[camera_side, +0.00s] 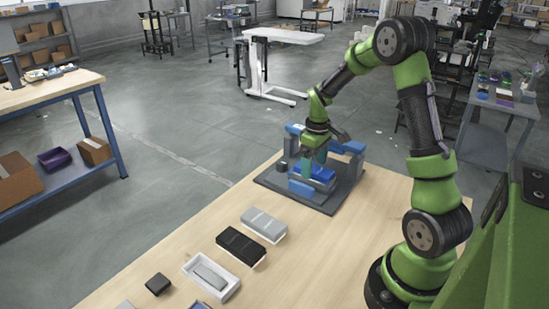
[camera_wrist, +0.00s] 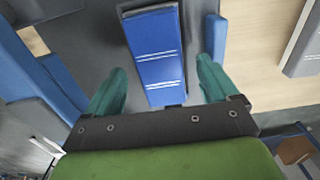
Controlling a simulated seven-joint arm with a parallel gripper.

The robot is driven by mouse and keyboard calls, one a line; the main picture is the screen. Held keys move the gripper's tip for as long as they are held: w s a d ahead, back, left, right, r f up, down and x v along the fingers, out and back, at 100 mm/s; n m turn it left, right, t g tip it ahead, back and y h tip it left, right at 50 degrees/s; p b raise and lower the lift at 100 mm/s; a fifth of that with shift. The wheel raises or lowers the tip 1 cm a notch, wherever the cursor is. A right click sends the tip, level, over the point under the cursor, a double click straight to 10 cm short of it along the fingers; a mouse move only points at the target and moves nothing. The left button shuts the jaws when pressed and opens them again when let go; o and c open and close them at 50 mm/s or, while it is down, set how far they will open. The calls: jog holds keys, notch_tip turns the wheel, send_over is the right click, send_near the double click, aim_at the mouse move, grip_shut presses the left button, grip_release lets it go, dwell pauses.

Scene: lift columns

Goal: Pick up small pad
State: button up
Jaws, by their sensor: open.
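My gripper (camera_side: 312,160) is over the dark fixture plate (camera_side: 335,207) on the wooden table. In the wrist view its two teal fingers (camera_wrist: 164,60) are open, one on each side of a blue block (camera_wrist: 152,50) with white lines. The block appears apart from both fingers, with no visible grip on it. The blue block also shows below the gripper in the side view (camera_side: 318,174), partly hidden by the fingers. A small black block (camera_side: 158,284) lies on the table at the front left. I cannot tell which piece is the small pad.
Blue uprights (camera_side: 347,148) stand on the fixture around the gripper. A grey box (camera_side: 264,222), a black box (camera_side: 241,244) and a white tray (camera_side: 226,292) holding a grey piece line the table's left part. The table between them and my arm's base is clear.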

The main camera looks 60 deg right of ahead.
aim_at(314, 168)
jog(key=shift+f, duration=0.45)
jog(key=shift+c, duration=0.3)
jog(key=shift+r, duration=0.1)
jog(key=c, duration=1.3)
jog(key=shift+r, duration=0.1)
notch_tip(314, 168, up, 4)
jog(key=shift+f, duration=0.25)
jog(key=s+a+r, duration=0.1)
jog(key=s+a, duration=0.7)
jog(key=s, duration=0.5)
notch_tip(314, 168, up, 7)
jog(key=shift+s+a+r, duration=0.15)
jog(key=shift+s+a, duration=0.1)
jog(key=shift+s, duration=0.05)
